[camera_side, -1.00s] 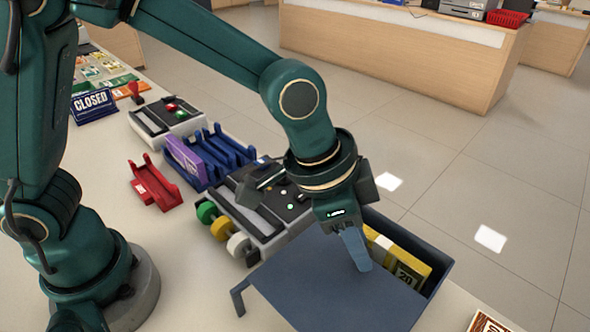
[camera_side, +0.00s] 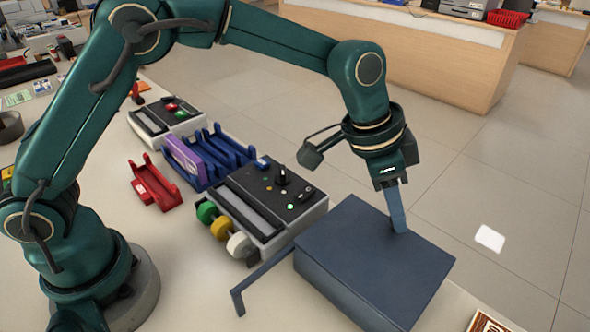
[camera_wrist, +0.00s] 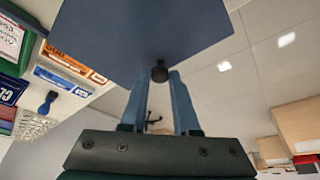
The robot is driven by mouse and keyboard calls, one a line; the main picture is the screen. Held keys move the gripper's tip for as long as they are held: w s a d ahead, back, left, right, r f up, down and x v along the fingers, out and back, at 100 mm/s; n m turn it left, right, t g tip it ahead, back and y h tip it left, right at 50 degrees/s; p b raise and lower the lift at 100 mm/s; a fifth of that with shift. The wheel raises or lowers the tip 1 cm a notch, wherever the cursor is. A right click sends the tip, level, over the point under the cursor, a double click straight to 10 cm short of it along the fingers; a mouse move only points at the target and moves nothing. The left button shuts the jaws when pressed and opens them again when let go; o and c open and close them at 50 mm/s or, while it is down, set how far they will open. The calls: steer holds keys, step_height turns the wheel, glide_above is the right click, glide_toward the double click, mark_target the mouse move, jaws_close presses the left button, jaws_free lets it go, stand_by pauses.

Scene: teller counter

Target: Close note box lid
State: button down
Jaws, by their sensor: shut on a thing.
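The dark blue note box (camera_side: 345,300) stands at the counter's front right edge. Its flat lid (camera_side: 350,235) lies over the top and covers the opening, so the contents are hidden. My gripper (camera_side: 399,228) points down at the lid's far right part, fingertips at its surface. In the wrist view the lid (camera_wrist: 130,28) fills the upper middle, and a small dark knob (camera_wrist: 160,73) sits between the tips of my gripper (camera_wrist: 158,80). My gripper is shut on this knob. In the side view the fingers hide the knob.
A thin blue bar (camera_side: 262,278) sticks out from the box's left side. A grey and black machine (camera_side: 265,205) with coloured rolls stands close behind. A blue rack (camera_side: 215,155) and a red holder (camera_side: 153,185) are farther left. Clear counter lies at front left.

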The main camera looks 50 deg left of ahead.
steer(key=c, duration=0.7)
jaws_free()
steer(key=shift+w+r, duration=0.1)
steer(key=shift+w, duration=0.1)
steer(key=shift+o, duration=0.2)
steer(key=shift+v, duration=2.55)
